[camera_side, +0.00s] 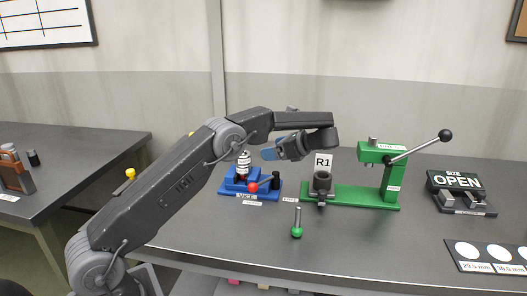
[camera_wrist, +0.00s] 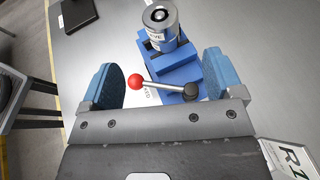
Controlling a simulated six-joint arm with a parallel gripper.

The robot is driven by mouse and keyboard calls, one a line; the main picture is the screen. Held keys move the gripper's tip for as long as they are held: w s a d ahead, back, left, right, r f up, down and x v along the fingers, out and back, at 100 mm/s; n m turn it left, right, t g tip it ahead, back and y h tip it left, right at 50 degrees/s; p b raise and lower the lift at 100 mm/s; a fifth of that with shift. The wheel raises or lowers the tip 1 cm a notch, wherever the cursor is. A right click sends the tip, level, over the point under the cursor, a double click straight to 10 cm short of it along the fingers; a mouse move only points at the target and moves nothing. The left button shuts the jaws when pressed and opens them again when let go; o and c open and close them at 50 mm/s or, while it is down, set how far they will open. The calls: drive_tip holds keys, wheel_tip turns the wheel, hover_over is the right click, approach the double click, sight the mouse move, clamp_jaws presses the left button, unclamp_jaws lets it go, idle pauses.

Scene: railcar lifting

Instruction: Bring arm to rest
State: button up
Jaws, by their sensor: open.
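My arm reaches in from the lower left in the side view, and my gripper (camera_side: 268,154) is above the table near the blue vise. In the wrist view my gripper (camera_wrist: 165,85) has its two blue fingers spread wide with nothing held between them. The blue vise (camera_side: 232,186) stands on the table with a metal cylinder (camera_side: 243,162) upright in it. The vise (camera_wrist: 176,72), the cylinder (camera_wrist: 160,22) and a lever with a red ball (camera_wrist: 135,82) show beyond my fingers in the wrist view.
A green-knobbed pin (camera_side: 297,231) stands in front. An OPEN size gauge (camera_side: 460,190) and a hole card (camera_side: 489,254) are at right. The front table surface is mostly clear.

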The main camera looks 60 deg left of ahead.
drive_tip(key=s+d+r+n+t+h, duration=0.55)
drive_tip(key=s+d+r, duration=0.5)
drive_tip(key=s, duration=0.25)
drive_tip(key=s+d+f+n+t+h, duration=0.2)
drive_tip(key=s+d, duration=0.4)
drive_tip(key=s, duration=0.3)
drive_tip(key=s+d+f+n+t+h, duration=0.2)
drive_tip(key=s+d+n+t+h, duration=0.2)
drive_tip(key=s, duration=0.5)
drive_tip(key=shift+s+d+f+n+h, duration=0.35)
drive_tip(key=shift+d+n, duration=0.3)
drive_tip(key=shift+d, duration=0.25)
